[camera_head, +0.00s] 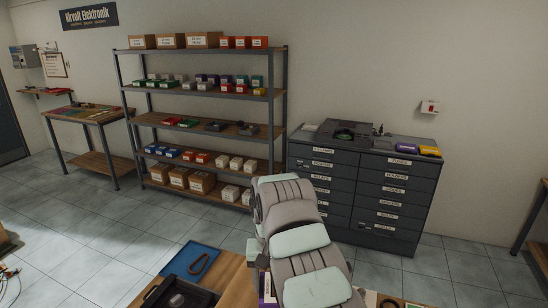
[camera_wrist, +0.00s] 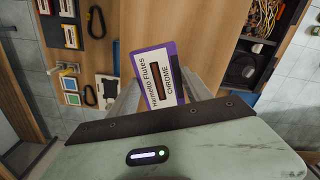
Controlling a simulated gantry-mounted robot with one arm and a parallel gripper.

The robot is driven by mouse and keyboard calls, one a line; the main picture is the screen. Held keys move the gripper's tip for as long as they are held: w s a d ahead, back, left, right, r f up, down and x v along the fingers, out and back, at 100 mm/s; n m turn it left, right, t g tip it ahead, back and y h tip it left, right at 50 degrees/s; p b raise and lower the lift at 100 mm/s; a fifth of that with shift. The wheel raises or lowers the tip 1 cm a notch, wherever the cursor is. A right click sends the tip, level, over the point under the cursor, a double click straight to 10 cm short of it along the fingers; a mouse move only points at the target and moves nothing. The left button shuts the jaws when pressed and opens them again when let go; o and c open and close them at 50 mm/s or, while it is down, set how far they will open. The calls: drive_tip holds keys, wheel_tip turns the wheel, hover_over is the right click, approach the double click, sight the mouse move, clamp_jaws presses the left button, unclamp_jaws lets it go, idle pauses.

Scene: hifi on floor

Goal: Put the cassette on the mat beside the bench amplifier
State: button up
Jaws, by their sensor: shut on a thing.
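My gripper (camera_wrist: 158,92) is shut on the cassette (camera_wrist: 143,72), a white-labelled case with a purple border and a dark window. The cassette is held between the two fingers above a wooden surface in the wrist view. A purple and white sliver beside my arm shows in the head view (camera_head: 266,287). A blue mat (camera_head: 203,250) with a dark loop on it lies at lower left in the head view. Beside it is an open black housing (camera_head: 165,294), which may be the bench amplifier. An open dark housing with wires (camera_wrist: 242,68) shows at right in the wrist view.
Several small cases (camera_wrist: 69,37) and dark loops (camera_wrist: 96,22) lie at left in the wrist view. Bare wood (camera_wrist: 195,22) is around the cassette. A shelf rack (camera_head: 195,120) and a drawer cabinet (camera_head: 362,190) stand against the wall.

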sight(273, 287)
wheel_tip(273, 287, up, 12)
drive_tip(key=p, duration=1.1)
drive_tip(key=shift+d, duration=0.15)
drive_tip(key=shift+f, duration=0.1)
